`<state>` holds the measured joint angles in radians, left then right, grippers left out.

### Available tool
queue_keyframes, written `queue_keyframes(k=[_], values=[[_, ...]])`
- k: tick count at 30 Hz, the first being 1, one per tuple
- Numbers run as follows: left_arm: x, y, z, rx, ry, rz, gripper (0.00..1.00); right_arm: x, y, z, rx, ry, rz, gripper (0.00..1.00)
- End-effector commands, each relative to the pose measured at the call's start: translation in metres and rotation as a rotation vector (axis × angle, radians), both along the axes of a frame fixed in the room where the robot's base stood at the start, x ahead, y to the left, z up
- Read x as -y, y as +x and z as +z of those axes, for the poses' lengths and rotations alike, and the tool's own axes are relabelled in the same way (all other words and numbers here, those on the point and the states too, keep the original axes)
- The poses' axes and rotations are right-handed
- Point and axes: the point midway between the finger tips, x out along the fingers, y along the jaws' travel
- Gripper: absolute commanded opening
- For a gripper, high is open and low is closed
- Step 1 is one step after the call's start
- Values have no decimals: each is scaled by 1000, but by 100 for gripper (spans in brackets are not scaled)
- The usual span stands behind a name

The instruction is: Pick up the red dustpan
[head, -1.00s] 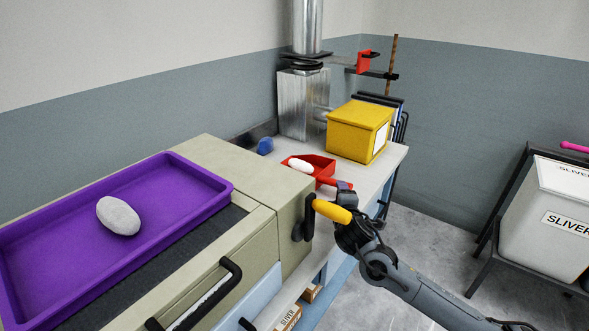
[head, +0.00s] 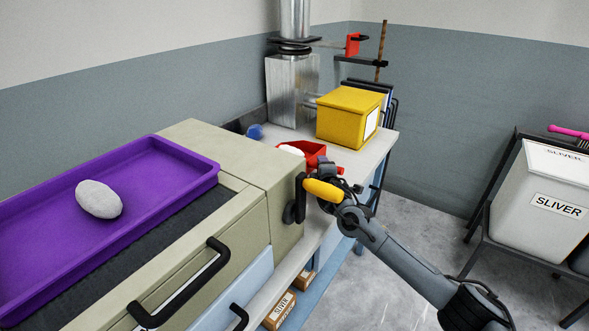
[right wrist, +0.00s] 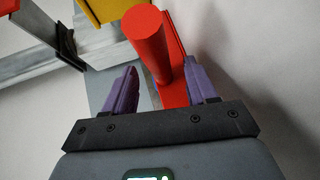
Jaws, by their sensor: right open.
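The red dustpan (head: 314,151) is on the grey bench top in the head view, behind the beige machine housing. A white lump (head: 291,150) shows at its left side, partly hidden by the red wall. My right gripper (head: 337,182) is at the dustpan's handle end. In the right wrist view, the round red handle (right wrist: 152,45) runs between the two purple fingers of my right gripper (right wrist: 162,64). The fingers stand open, with a gap beside the handle. Whether either finger touches it, I cannot tell. My left gripper is out of view.
A yellow crank grip (head: 323,191) on the housing is close beside my right gripper. A yellow box (head: 350,117) stands behind the dustpan. A blue lump (head: 255,132) lies to its left. A purple tray (head: 150,230) holds a grey-white oval lump (head: 99,199).

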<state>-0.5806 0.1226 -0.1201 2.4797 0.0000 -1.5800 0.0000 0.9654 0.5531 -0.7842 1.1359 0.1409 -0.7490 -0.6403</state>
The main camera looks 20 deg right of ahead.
Motion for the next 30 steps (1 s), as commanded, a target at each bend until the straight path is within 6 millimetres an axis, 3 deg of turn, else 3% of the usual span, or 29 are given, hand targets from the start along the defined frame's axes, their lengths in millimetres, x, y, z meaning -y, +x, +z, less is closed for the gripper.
queue_keyframes(k=[6, 15, 26, 30], values=[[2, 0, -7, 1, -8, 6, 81, 4, 14, -4, 0, 0, 1, 57], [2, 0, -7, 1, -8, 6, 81, 5, 16, -4, -1, 1, 1, 57], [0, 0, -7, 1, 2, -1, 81, 5, 15, -4, 0, 0, 1, 2], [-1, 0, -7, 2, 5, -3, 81, 5, 16, -2, 4, 2, 0, 0]])
